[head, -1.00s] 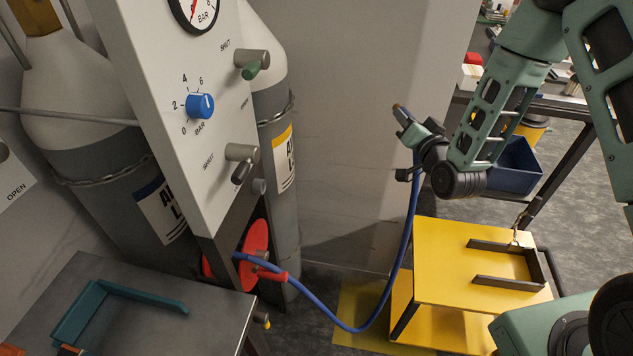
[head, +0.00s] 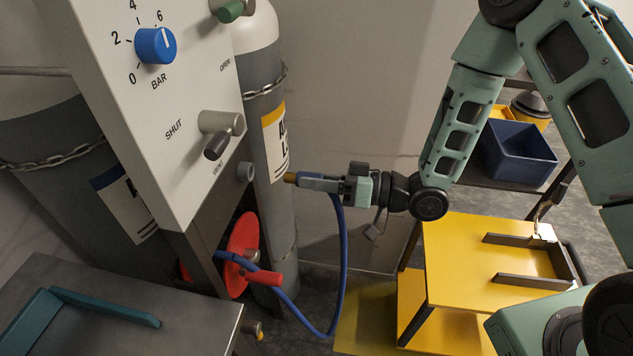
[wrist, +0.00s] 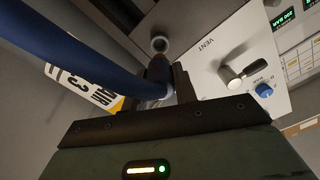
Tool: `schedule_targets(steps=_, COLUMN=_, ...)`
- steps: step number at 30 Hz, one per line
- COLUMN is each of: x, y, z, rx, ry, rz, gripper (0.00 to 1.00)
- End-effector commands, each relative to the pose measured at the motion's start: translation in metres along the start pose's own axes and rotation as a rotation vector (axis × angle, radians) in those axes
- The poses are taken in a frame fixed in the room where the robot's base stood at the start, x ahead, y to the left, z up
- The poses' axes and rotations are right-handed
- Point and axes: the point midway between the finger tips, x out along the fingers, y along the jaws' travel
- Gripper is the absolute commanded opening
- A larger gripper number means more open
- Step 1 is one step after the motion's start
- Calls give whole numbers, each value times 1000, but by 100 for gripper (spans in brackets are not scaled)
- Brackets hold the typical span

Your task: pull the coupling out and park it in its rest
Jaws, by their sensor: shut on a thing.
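My gripper (head: 312,183) is shut on the coupling (head: 290,178), which has a brass tip and a blue hose (head: 341,240) hanging from it. It holds the coupling roughly level, tip pointing left. A grey round socket (head: 245,172) sits at the lower edge of the white panel. A gap shows between tip and socket. In the wrist view the coupling (wrist: 159,70) points towards the socket (wrist: 160,45), partly hidden by the fingers. A teal bracket (head: 106,306) lies on the steel bench and a dark bracket (head: 520,240) on the yellow table; I cannot tell which is the rest.
The white panel (head: 150,110) with a blue knob and valves stands at left. Gas cylinders (head: 268,130) stand behind it. The hose runs to a red reel (head: 243,245). The yellow table (head: 455,265) and a dark blue bin (head: 518,158) are at right.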

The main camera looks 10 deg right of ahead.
Motion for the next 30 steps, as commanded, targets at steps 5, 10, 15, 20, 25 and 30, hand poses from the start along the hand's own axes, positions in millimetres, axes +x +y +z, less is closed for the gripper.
schedule_targets(steps=5, x=-2, y=0, z=0, rx=2, ry=2, rz=2, gripper=0)
schedule_targets(steps=10, x=5, y=0, z=0, rx=1, ry=1, rz=0, gripper=0)
schedule_targets(steps=15, x=21, y=0, z=0, rx=1, ry=1, rz=0, gripper=0)
schedule_targets(steps=20, x=36, y=0, z=0, rx=1, ry=2, rz=0, gripper=0)
schedule_targets(steps=25, x=48, y=1, z=0, rx=1, ry=1, rz=1, gripper=0)
schedule_targets(steps=30, x=54, y=0, z=-1, rx=3, ry=2, rz=2, gripper=0)
